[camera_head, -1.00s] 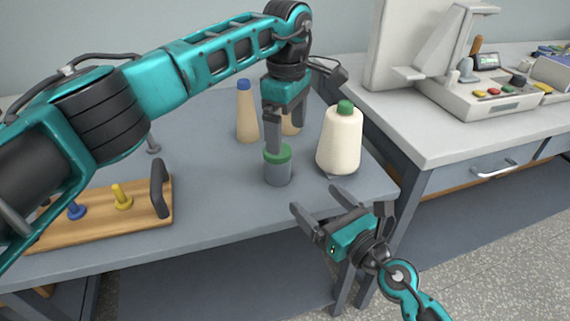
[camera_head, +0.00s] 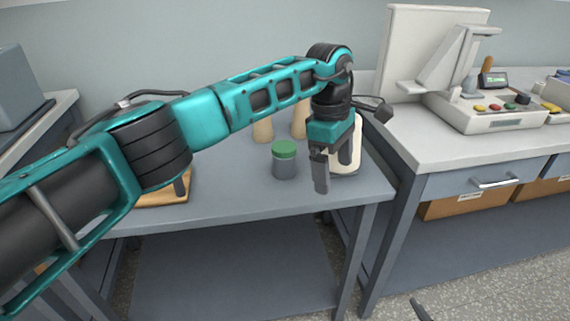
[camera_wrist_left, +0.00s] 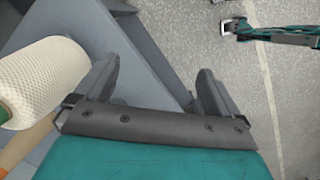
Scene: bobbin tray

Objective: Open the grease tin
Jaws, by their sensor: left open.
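The grease tin (camera_head: 284,167) is a grey can with a green lid (camera_head: 285,148) on it. It stands upright on the grey table in the head view and does not show in the left wrist view. My left gripper (camera_head: 332,177) is open and empty, pointing down to the right of the tin, apart from it and in front of the cream thread cone. In the left wrist view its fingers (camera_wrist_left: 155,88) are spread with nothing between them. My right gripper (camera_wrist_left: 228,27) is small at the top of that view and looks open and empty; only a fingertip shows at the head view's bottom edge.
The cream cone (camera_head: 357,145) is partly hidden behind my left gripper; it also shows in the left wrist view (camera_wrist_left: 45,80). Tan cones (camera_head: 263,131) stand behind the tin. A wooden board (camera_head: 160,200) is mostly behind my left arm. A white bench (camera_head: 440,140) adjoins at right.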

